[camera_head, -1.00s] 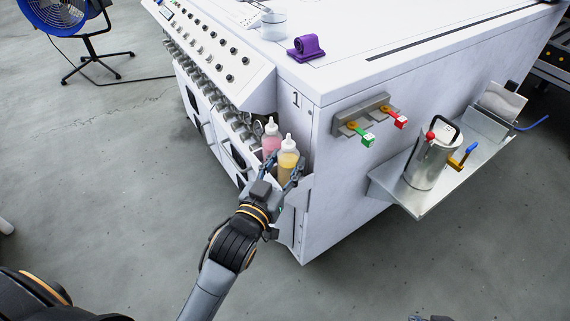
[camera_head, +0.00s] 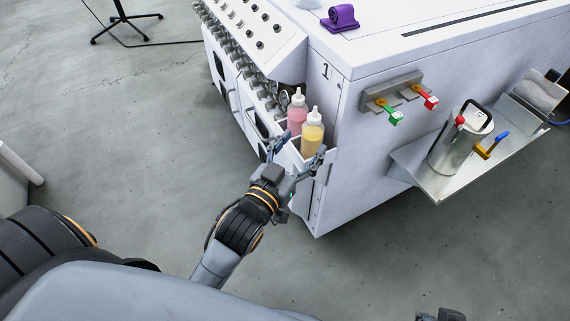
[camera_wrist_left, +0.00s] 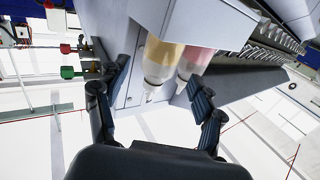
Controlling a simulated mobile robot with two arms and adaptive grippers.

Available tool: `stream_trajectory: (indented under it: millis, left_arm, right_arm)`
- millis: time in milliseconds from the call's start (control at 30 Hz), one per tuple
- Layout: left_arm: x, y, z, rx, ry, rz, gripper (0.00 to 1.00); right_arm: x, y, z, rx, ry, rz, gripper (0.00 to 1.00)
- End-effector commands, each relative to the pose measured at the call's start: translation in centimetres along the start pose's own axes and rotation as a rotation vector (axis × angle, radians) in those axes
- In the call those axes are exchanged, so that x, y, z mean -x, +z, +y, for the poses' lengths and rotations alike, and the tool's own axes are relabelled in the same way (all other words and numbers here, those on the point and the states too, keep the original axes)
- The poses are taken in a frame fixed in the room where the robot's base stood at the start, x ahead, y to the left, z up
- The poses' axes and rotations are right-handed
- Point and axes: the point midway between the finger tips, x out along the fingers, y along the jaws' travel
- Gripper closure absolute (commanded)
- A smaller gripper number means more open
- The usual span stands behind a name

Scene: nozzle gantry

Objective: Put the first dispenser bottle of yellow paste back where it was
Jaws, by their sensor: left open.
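The bottle of yellow paste (camera_head: 312,134), clear with a white nozzle cap, stands upright in a white open-topped holder (camera_head: 294,158) on the corner of the white machine. The bottle of pink paste (camera_head: 297,115) stands right behind it in the same holder. My left gripper (camera_head: 301,151) is open, with its fingers spread in front of the holder and apart from the yellow bottle. In the left wrist view, which is upside down, the yellow bottle (camera_wrist_left: 163,60) and pink bottle (camera_wrist_left: 196,62) show between the open fingers. A small dark part of my right gripper (camera_head: 441,314) shows at the bottom edge.
The white machine (camera_head: 350,150) carries red and green valve handles (camera_head: 396,117) on its side. A metal shelf (camera_head: 440,185) there holds a steel canister (camera_head: 458,142). A purple object (camera_head: 341,18) lies on top. The floor in front is clear.

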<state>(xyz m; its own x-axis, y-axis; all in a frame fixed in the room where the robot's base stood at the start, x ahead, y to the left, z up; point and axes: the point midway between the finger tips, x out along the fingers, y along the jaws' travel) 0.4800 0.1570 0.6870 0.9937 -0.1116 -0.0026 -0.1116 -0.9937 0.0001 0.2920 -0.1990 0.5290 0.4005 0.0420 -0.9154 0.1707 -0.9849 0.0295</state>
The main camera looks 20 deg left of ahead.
Motion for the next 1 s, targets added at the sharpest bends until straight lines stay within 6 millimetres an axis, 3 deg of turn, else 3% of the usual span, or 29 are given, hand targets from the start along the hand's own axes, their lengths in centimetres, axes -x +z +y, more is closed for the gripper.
stream_trajectory:
  millis: [100, 300, 500, 700, 867, 1000]
  left_arm:
    - [2.7, 0.0, 0.0, 0.0, -0.001, -0.006, 0.32]
    - [6.0, 0.1, 0.0, 0.0, -0.001, -0.004, 0.32]
    - [7.8, 0.0, 0.0, 0.0, -0.001, -0.002, 0.32]
    - [8.2, 0.2, -0.1, -0.001, -0.003, -0.012, 0.32]
    - [8.2, 2.9, -0.9, -0.006, -0.022, -0.165, 0.32]
    - [9.5, 7.6, -1.8, -0.013, -0.04, -0.446, 0.32]
  right_arm:
    - [0.5, 1.4, 0.2, -0.002, 0.004, -0.065, 1.0]
    - [0.8, 2.3, 0.3, -0.004, 0.006, -0.109, 1.0]
    - [0.9, 2.2, 0.3, -0.004, 0.006, -0.106, 1.0]
    - [0.9, 2.2, 0.3, -0.003, 0.006, -0.106, 1.0]
    - [0.9, 2.2, 0.3, -0.003, 0.006, -0.106, 1.0]
    - [0.9, 2.2, 0.3, -0.003, 0.006, -0.106, 1.0]
